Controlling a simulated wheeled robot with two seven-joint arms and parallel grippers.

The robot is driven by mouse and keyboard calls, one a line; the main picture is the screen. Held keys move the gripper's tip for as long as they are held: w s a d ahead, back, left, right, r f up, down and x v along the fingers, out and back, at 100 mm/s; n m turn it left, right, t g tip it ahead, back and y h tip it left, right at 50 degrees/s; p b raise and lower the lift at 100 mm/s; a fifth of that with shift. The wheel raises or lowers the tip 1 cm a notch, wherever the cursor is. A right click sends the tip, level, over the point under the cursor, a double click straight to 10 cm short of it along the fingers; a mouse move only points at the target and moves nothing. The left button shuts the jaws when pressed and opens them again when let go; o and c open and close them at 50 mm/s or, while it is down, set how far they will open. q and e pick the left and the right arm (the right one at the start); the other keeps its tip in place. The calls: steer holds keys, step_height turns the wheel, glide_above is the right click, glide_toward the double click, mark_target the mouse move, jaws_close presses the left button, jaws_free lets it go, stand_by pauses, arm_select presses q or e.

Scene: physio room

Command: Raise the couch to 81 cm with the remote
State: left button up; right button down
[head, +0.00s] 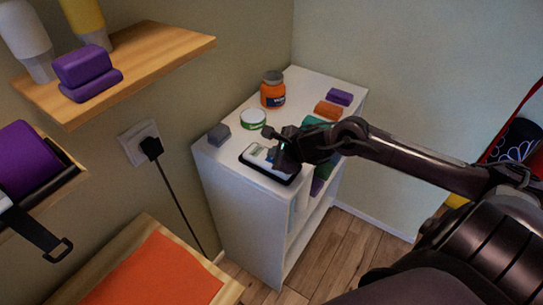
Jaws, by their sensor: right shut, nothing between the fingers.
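A device with a white face, a black edge and a small greenish display, likely the remote (256,153), lies on top of the white cabinet (232,168). My right gripper (277,154) is shut and empty, with its fingertips over the right part of the device. It hides that part, and I cannot tell whether the tips touch it. The number on the display is too small to read. The couch is not clearly identifiable; a wood-edged surface with an orange top (160,275) shows at the bottom left. My left gripper is not in view.
An orange jar (273,90), a green-and-white tin (253,118), a grey block (219,134), a purple block (339,97) and an orange block (328,110) stand on the cabinet. A wooden shelf (165,48) juts out at upper left. A black cable (178,200) hangs from a wall socket (136,138).

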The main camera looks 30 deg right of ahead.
stand_by(0.5)
steer(key=shift+r+p, duration=0.4)
steer(key=shift+r, duration=0.45)
steer(key=shift+r, duration=0.1)
steer(key=shift+r+p, duration=1.65)
steer(key=shift+r, duration=0.8)
steer(key=shift+f, duration=0.1)
